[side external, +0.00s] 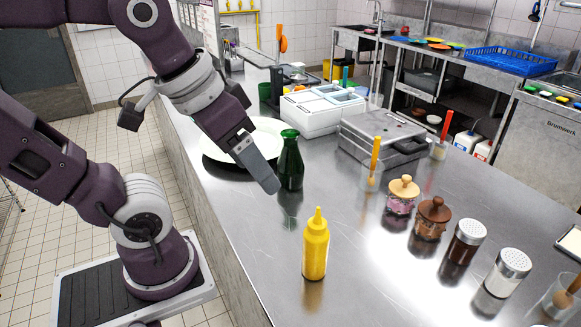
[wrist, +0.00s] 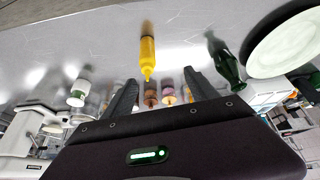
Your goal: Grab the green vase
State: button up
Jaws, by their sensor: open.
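The dark green vase (side external: 290,165) stands upright on the steel counter in the side view, just in front of a white plate. My gripper (side external: 268,188) points down towards the counter, and its tip is close to the left of the vase in that view. In the wrist view, the two fingers of my gripper (wrist: 160,80) are apart with nothing held between them. There the vase (wrist: 226,62) is to the right of the right finger, outside the gap. Whether a finger touches the vase is not clear.
A yellow squeeze bottle (side external: 315,247) stands on the counter in front, and shows beyond the finger gap in the wrist view (wrist: 148,52). A white plate (side external: 262,130) lies behind the vase. Jars and shakers (side external: 466,245) stand to the right, with a grey press (side external: 381,138) behind.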

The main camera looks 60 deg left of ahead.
jog(key=w+a+r+n+g, duration=0.2)
jog(key=w+a+n, duration=0.45)
jog(key=w, duration=0.35)
jog(key=n+g, duration=0.3)
jog(key=n, duration=0.5)
send_over(291, 140)
jog(key=w+a, duration=0.1)
jog(key=a, duration=0.1)
notch_tip(291, 140, down, 8)
notch_tip(291, 140, down, 7)
jog(key=shift+f, duration=0.1)
grip_shut()
